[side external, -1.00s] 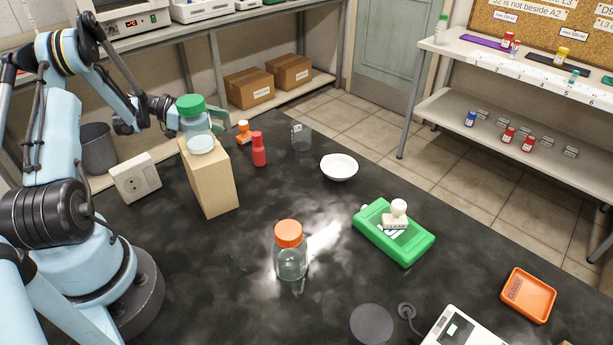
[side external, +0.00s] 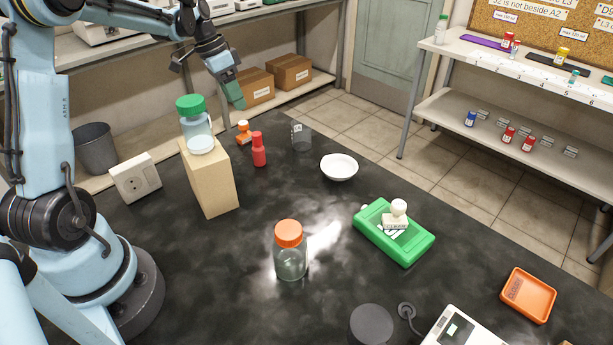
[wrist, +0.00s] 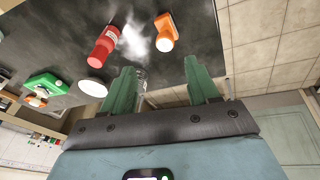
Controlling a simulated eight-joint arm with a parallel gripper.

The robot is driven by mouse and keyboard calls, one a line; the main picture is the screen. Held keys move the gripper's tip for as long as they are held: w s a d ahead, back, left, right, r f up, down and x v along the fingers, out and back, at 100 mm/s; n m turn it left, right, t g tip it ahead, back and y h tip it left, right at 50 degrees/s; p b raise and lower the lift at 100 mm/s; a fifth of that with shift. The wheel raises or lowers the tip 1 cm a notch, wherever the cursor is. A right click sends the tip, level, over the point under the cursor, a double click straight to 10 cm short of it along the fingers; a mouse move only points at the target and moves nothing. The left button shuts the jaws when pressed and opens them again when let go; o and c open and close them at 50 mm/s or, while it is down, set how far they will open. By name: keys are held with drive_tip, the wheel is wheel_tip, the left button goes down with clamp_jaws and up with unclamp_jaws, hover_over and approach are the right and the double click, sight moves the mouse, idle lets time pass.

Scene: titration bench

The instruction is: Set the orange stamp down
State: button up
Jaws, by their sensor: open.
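The orange stamp (side external: 243,132) stands on the black bench behind the wooden block, near the bench's back edge. It also shows in the wrist view (wrist: 166,30), beyond my fingertips and apart from them. My gripper (side external: 237,103) has green fingers and hangs in the air above and behind the stamp. In the wrist view my gripper (wrist: 160,75) is open, with nothing held between its fingers.
A red bottle (side external: 258,150) and a clear beaker (side external: 302,137) stand near the stamp. A green-capped jar (side external: 196,125) sits on the wooden block (side external: 212,180).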

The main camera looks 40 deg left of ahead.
sight(243, 123)
drive_tip(key=f, duration=0.1)
drive_tip(key=f+y, duration=0.2)
drive_tip(key=shift+w+d+f+n+g, duration=0.1)
drive_tip(key=shift+d+f+n+g, duration=0.15)
drive_tip(key=shift+n+g, duration=0.15)
drive_tip(key=shift+w+d+f, duration=0.1)
drive_tip(key=shift+w+f, duration=0.05)
drive_tip(key=shift+f, duration=0.75)
drive_tip(key=shift+w+d+f, duration=0.1)
drive_tip(key=shift+w+f, duration=0.05)
drive_tip(key=shift+f, duration=0.7)
drive_tip(key=shift+w+f, duration=0.15)
drive_tip(key=shift+f, duration=0.75)
clamp_jaws()
